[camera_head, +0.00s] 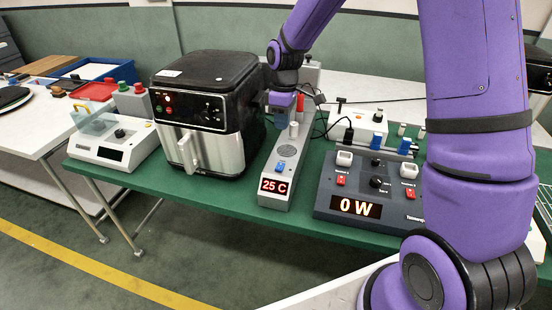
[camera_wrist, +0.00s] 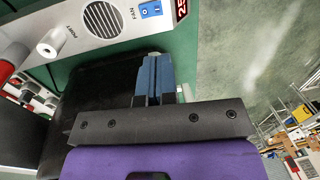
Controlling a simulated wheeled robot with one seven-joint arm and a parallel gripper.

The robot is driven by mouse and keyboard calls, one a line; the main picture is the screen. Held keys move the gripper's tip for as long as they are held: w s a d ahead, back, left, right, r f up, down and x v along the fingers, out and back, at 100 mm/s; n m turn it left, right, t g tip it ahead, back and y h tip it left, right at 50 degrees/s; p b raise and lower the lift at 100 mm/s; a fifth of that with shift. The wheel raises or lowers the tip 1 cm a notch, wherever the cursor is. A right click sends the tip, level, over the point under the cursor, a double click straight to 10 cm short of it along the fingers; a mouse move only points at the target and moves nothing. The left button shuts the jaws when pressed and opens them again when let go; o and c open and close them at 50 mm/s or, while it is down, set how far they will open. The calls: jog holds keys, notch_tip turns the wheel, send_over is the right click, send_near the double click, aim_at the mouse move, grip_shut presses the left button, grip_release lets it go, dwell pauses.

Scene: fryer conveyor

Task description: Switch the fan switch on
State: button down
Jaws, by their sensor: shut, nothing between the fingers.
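The fan switch is a blue rocker (camera_head: 280,168) on the light grey unit (camera_head: 272,195), just above its red "25 C" display (camera_head: 274,186). In the wrist view the blue rocker (camera_wrist: 150,9) shows at the top edge next to the word FAN and the round vent (camera_wrist: 102,20). My gripper (camera_head: 282,122) is over the back part of this unit, behind the switch, partly hidden by my wrist. In the wrist view my gripper (camera_wrist: 153,62) has its blue fingers together and empty. They are apart from the switch in the picture. I cannot tell the rocker's position.
A black and silver air fryer (camera_head: 205,108) stands left of the unit. A dark box (camera_head: 372,190) reading "0 W" stands to the right. A white knob (camera_wrist: 52,43) stands up from the unit. A white scale-like device (camera_head: 115,143) sits far left on the green table (camera_head: 230,198).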

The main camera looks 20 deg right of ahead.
aim_at(280, 166)
jog(key=shift+w+f, duration=0.1)
dwell(0.3)
jog(key=f, duration=0.4)
jog(key=s+f, duration=0.1)
jog(key=f, duration=0.4)
jog(key=a+f, duration=0.1)
jog(key=f, duration=0.4)
jog(key=shift+s, duration=0.2)
jog(key=shift+s+f, duration=0.1)
jog(key=shift+f, duration=0.05)
jog(key=shift+w+d+r, duration=0.3)
jog(key=shift+w+d, duration=0.1)
jog(key=shift+w, duration=0.25)
